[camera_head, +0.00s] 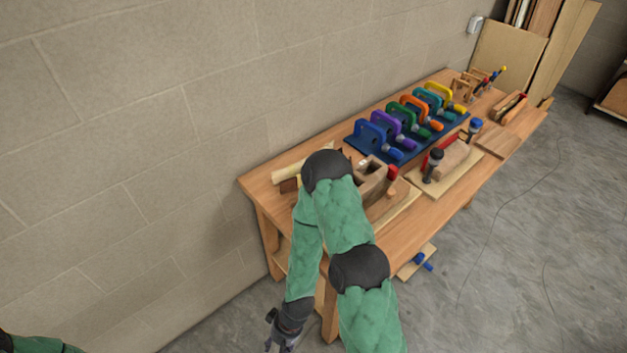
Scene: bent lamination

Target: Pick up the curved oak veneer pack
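A pale, strip-like piece (290,172) lies at the near left end of the workbench, partly hidden behind my arm. It may be the curved oak veneer pack, but I cannot tell for sure. A small curved wooden piece with a red layer (511,107) lies near the far right end. My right gripper (274,342) hangs low in front of the bench's left end, well below the bench top and apart from everything on it. It is partly cut off by the bottom edge, so its opening is unclear. My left gripper is outside the view; only a bit of that arm shows bottom left.
The workbench (258,186) stands along a block wall. A rack of colored clamps (400,130) fills its back. A clamped wooden form (452,158) sits on a board at the front, with a wooden block (371,180) nearer. Below, a board with blue clamps (417,262) sticks out.

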